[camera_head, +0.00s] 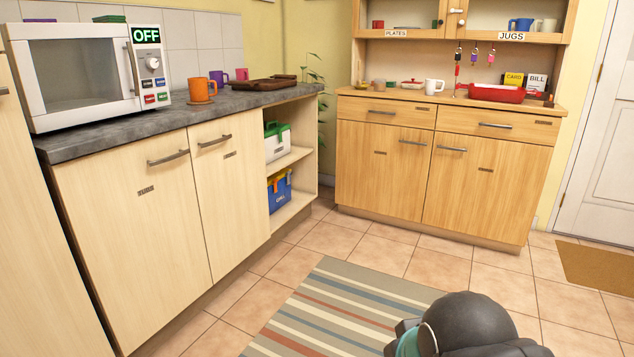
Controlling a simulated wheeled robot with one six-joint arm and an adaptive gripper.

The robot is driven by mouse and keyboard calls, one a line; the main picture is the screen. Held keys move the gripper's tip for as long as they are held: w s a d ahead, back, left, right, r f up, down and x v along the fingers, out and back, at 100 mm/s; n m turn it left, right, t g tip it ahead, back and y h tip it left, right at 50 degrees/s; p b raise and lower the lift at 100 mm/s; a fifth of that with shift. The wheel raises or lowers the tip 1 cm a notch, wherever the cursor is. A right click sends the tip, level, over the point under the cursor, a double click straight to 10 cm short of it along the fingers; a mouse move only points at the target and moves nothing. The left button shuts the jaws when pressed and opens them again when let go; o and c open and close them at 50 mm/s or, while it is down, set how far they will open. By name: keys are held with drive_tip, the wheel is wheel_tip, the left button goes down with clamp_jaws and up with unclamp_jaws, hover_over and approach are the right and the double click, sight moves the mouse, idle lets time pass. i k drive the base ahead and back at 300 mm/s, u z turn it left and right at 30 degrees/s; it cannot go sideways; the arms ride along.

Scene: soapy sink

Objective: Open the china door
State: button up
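A wooden dresser stands against the back wall. Its upper part has a left door marked PLATES (396,34) and a right door marked JUGS (512,36), cut off by the top edge. Small knobs (456,11) show where these doors meet; both look shut. Below are a left lower door (378,170) and a right lower door (488,188), both shut, with bar handles and small labels too small to read. I cannot tell which door is called china. A dark rounded part of my arm shows at the bottom right; my gripper is not in view.
A counter (180,119) with a microwave (80,75) and an orange mug (199,90) runs along the left, over shut cupboards and open shelves. The dresser top holds a white mug (434,86) and a red tray (495,95). The tiled floor and striped rug (330,305) are clear.

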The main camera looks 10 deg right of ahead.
sight(483, 188)
drive_tip(key=i, duration=1.4)
drive_tip(key=z, duration=1.15)
drive_tip(key=i, duration=1.7)
